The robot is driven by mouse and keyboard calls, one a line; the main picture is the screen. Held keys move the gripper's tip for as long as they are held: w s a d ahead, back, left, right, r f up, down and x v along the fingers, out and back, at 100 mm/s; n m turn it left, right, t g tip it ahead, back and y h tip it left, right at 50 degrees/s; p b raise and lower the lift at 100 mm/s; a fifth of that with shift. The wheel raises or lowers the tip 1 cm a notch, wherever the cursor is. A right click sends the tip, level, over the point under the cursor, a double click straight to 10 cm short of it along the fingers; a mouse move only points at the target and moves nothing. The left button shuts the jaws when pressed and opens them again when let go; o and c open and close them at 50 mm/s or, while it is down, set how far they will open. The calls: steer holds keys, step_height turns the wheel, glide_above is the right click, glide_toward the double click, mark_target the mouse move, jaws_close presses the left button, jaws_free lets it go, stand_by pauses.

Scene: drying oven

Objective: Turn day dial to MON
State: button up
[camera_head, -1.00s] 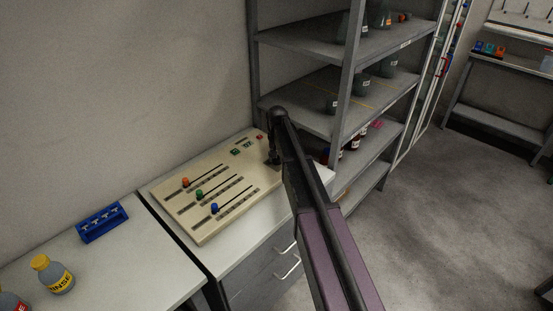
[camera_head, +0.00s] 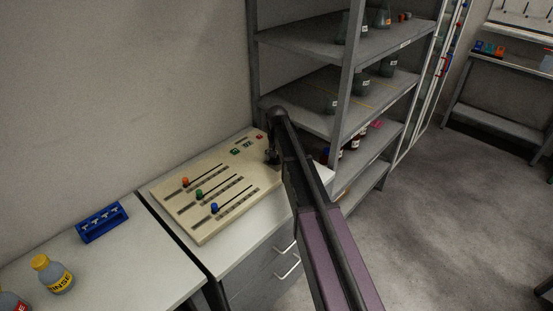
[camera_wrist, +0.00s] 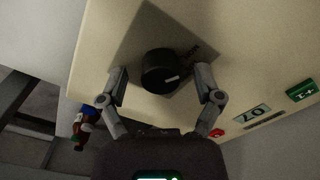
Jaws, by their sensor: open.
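The day dial is a round black knob (camera_wrist: 162,72) with a light pointer mark, on a darker diamond-shaped patch of the cream control panel (camera_wrist: 225,25). My gripper (camera_wrist: 162,88) is open, with one finger on each side of the knob and a visible gap to each. In the head view my gripper (camera_head: 273,155) is over the right end of the cream panel (camera_head: 205,230), and my arm hides the dial there.
The panel carries three sliders with orange (camera_head: 185,182), green (camera_head: 199,194) and blue (camera_head: 214,208) knobs. Green (camera_wrist: 302,90) and red (camera_wrist: 216,132) buttons sit beside a small display (camera_wrist: 252,114). A shelf rack (camera_head: 347,90) stands close on the right.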

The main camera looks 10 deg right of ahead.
steer(key=shift+m, duration=0.4)
steer(key=m, duration=1.1)
step_height(320, 180, up, 14)
steer(key=p, duration=1.4)
steer(key=s+f+n+b, duration=0.4)
steer(key=s+n, duration=0.1)
steer(key=s, duration=0.5)
steer(key=s+f+n+b, duration=0.4)
steer(key=s+n, duration=0.1)
steer(key=s, duration=0.5)
steer(key=s+f+n+b, duration=0.5)
steer(key=s, duration=0.5)
steer(key=shift+a, duration=0.25)
steer(key=shift+s+d, duration=0.1)
steer(key=shift+s, duration=0.05)
stand_by(0.8)
